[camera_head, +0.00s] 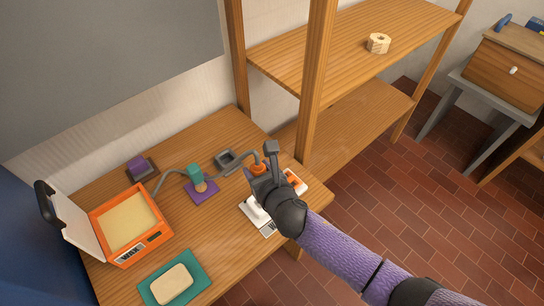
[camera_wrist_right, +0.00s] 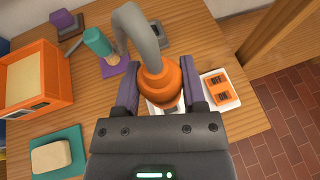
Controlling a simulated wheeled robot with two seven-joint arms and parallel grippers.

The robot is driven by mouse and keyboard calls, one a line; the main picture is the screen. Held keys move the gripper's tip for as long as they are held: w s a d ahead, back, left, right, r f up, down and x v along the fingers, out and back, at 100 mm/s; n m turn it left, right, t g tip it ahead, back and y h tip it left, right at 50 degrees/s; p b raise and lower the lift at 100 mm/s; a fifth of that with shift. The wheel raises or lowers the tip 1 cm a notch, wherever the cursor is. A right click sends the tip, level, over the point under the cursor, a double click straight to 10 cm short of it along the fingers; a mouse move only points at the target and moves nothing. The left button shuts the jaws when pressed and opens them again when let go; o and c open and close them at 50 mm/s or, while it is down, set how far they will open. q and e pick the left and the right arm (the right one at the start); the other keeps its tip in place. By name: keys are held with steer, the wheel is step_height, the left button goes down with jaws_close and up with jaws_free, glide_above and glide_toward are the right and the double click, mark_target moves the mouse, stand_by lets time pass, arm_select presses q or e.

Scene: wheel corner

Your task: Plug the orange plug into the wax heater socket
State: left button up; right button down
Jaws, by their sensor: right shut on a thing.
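The orange plug (camera_wrist_right: 163,84) is between the purple fingers of my right gripper (camera_wrist_right: 160,95), which is shut on it. A thick grey cable (camera_wrist_right: 136,30) rises from the plug. In the head view the plug (camera_head: 258,168) shows partly behind my right gripper (camera_head: 262,178), above the table's right part. The orange wax heater (camera_head: 130,225) stands at the left with its lid open. My left gripper is not in view.
A teal cylinder (camera_head: 195,173) stands on a purple mat (camera_head: 203,192). A grey square dish (camera_head: 228,161), a purple block (camera_head: 138,167) and a pale bar on a teal mat (camera_head: 172,284) are nearby. A white object (camera_head: 252,210) lies beside the gripper. A shelf post (camera_head: 315,90) rises behind.

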step_height(320, 180, down, 6)
steer(key=b, duration=0.4)
steer(key=shift+b, duration=0.3)
steer(key=shift+r, duration=0.1)
steer(key=shift+p, duration=0.45)
stand_by(1.0)
stand_by(0.4)
steer(key=shift+f+b, duration=0.45)
steer(key=shift+f, duration=0.05)
steer(key=shift+f+b, duration=1.3)
steer(key=shift+f, duration=0.25)
steer(key=shift+c, duration=0.4)
jaws_free()
